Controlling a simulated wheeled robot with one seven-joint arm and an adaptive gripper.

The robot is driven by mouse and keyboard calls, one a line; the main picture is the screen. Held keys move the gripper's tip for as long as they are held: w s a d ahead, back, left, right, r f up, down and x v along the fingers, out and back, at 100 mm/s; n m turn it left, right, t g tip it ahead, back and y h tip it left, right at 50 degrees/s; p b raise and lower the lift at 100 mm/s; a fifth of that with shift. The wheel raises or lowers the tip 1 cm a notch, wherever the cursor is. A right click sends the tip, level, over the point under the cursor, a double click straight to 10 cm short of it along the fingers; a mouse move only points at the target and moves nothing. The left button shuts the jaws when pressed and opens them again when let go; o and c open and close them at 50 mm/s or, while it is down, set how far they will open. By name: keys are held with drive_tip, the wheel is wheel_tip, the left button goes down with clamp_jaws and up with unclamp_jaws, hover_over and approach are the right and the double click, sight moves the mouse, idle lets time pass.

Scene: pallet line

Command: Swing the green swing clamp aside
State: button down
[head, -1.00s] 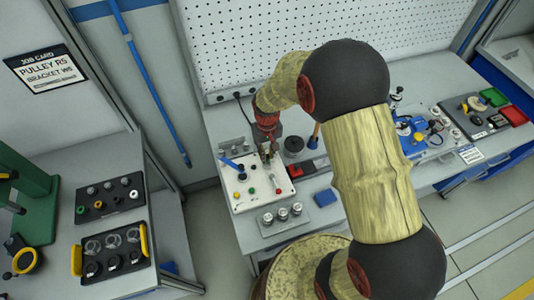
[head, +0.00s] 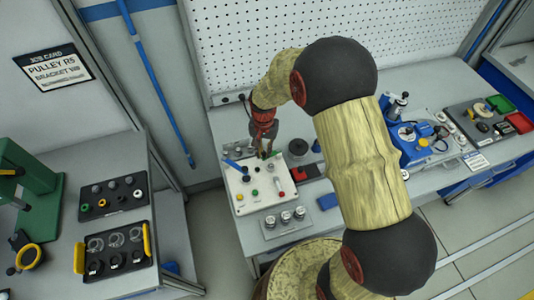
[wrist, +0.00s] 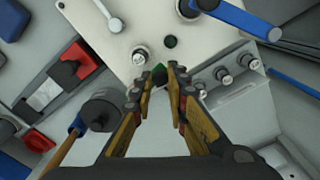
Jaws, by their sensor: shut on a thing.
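The white fixture plate (head: 243,203) lies on the bench below my gripper (head: 264,153), with several knobs and levers on it. In the wrist view my gripper (wrist: 160,72) is shut on a small dark green part, which I take to be the green swing clamp (wrist: 159,73). Only a little of it shows between the fingertips; the rest is hidden by the fingers. A lever with a blue handle (head: 231,163) is on the plate left of my gripper, and it also shows in the wrist view (wrist: 240,15). A red-tipped lever (head: 280,191) is on the plate's right side.
A strip with silver knobs (head: 285,217) lies in front of the plate. A black round part (head: 298,147) and a red-and-black item (head: 306,171) are close on the right. A blue fixture (head: 418,143) is farther right. The pegboard (head: 250,50) rises behind.

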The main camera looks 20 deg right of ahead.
drive_tip(key=w+m, duration=0.1)
drive_tip(key=m, duration=0.1)
drive_tip(key=w+m, duration=0.1)
drive_tip(key=m, duration=0.1)
drive_tip(key=shift+w+m, duration=0.3)
drive_tip(key=shift+w+d+m, duration=0.2)
drive_tip(key=shift+w+m, duration=0.35)
drive_tip(key=shift+m, duration=0.45)
drive_tip(key=shift+w+d+m, duration=0.15)
drive_tip(key=shift+w+m, duration=0.35)
drive_tip(key=shift+m, duration=0.5)
drive_tip(key=shift+r, duration=0.1)
drive_tip(key=c, duration=1.7)
unclamp_jaws()
drive_tip(key=shift+c, duration=0.2)
wheel_tip(320, 180, up, 12)
